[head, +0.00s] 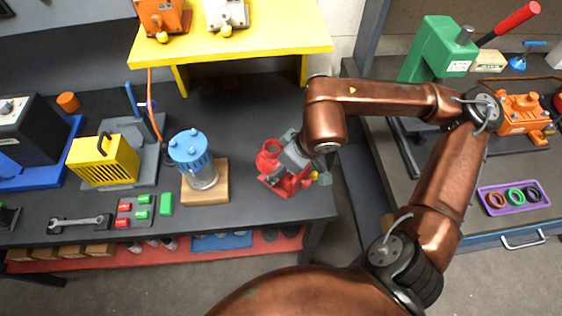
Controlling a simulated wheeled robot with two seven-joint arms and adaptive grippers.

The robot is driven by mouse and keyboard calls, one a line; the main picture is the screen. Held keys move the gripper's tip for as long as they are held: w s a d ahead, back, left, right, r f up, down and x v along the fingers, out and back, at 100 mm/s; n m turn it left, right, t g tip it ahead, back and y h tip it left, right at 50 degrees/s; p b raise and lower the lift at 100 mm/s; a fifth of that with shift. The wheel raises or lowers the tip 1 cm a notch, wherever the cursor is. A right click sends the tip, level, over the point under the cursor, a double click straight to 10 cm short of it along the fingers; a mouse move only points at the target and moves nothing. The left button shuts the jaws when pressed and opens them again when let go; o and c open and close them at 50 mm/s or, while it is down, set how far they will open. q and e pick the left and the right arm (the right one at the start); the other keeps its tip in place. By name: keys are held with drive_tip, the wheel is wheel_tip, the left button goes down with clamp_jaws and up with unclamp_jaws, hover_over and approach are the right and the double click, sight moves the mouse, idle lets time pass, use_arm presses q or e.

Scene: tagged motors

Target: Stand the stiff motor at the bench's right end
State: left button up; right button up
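A red motor (272,172) is at the right end of the dark bench (240,225), partly hidden by my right gripper (298,158). The gripper's grey parts overlap the motor from above and from the right; whether its fingers are closed on it, and whether the motor touches the bench, I cannot tell. A yellow knob shows at the motor's right side. An orange motor (162,16) and a whitish motor (226,12) stand on the yellow raised shelf (270,35), each with a yellow knob. No tag marks any of them as stiff. My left gripper is out of view.
A blue-topped jar (197,160) stands on a wooden block left of the red motor. Red and green blocks (133,212), a wrench (80,222) and a yellow ribbed box (104,160) lie farther left. A second bench (440,195) stands across a gap.

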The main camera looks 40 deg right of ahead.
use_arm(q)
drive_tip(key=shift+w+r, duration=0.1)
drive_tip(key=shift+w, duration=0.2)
use_arm(e)
drive_tip(key=shift+w+f, duration=0.1)
drive_tip(key=shift+f, duration=0.15)
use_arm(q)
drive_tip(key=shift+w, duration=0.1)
use_arm(e)
drive_tip(key=o, duration=2.1)
drive_tip(key=shift+f, duration=0.15)
